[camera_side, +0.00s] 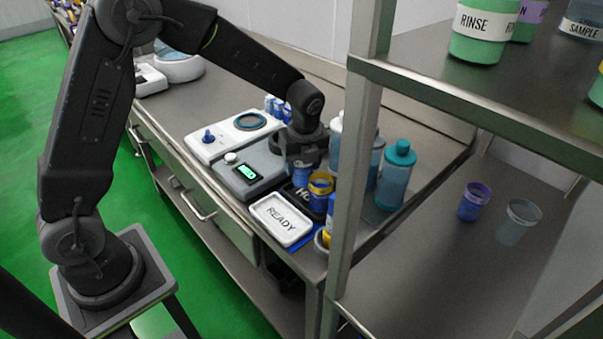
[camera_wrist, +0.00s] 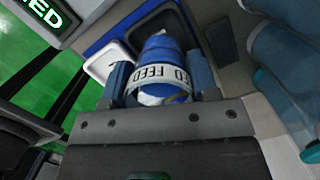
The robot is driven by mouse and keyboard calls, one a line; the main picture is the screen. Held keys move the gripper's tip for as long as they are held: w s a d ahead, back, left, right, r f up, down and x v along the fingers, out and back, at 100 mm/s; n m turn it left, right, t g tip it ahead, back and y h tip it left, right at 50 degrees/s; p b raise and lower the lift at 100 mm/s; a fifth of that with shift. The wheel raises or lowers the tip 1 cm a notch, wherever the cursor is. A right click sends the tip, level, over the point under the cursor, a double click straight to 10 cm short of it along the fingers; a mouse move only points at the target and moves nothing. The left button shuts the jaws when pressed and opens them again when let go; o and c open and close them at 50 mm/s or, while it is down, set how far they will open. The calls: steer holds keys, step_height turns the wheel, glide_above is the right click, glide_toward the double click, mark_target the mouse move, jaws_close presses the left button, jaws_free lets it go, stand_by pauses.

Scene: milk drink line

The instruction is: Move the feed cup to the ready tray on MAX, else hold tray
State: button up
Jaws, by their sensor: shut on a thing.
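The feed cup (camera_wrist: 162,52) is blue with a white band reading FEED. In the wrist view it sits between the two blue fingers of my gripper (camera_wrist: 165,82), which is shut on it. In the side view my gripper (camera_side: 303,158) hangs over the bench beside the grey display unit, and the feed cup is hard to make out there. The white ready tray (camera_side: 283,220), marked READY, lies in front of the gripper and looks empty. The dark hold tray (camera_side: 291,193) is partly hidden, with the letters HO showing. The unit's green display (camera_side: 247,172) is too small to read; in the wrist view its display (camera_wrist: 42,12) shows letters ending in ED.
A blue cup with a yellow rim (camera_side: 320,187) stands close to the right of the gripper. Teal bottles (camera_side: 396,176) crowd behind it, near a metal shelf post (camera_side: 352,170). A white device with a ring (camera_side: 250,121) is at the left.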

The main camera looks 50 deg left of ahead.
mark_target(301, 174)
steer(key=shift+f, duration=1.7)
steer(key=shift+f, duration=0.15)
steer(key=o, duration=1.1)
step_height(301, 174, up, 12)
steer(key=d, duration=0.2)
steer(key=s+r+n+t, duration=0.2)
steer(key=s+r+n, duration=0.2)
steer(key=s+n, duration=0.7)
steer(key=s+r+n+t+h, duration=0.1)
steer(key=s+r+n, duration=0.3)
steer(key=s+n, duration=0.7)
steer(key=shift+s+a+r+t+h, duration=0.2)
steer(key=shift+s+t+h, duration=0.1)
steer(key=shift+s+t, duration=0.65)
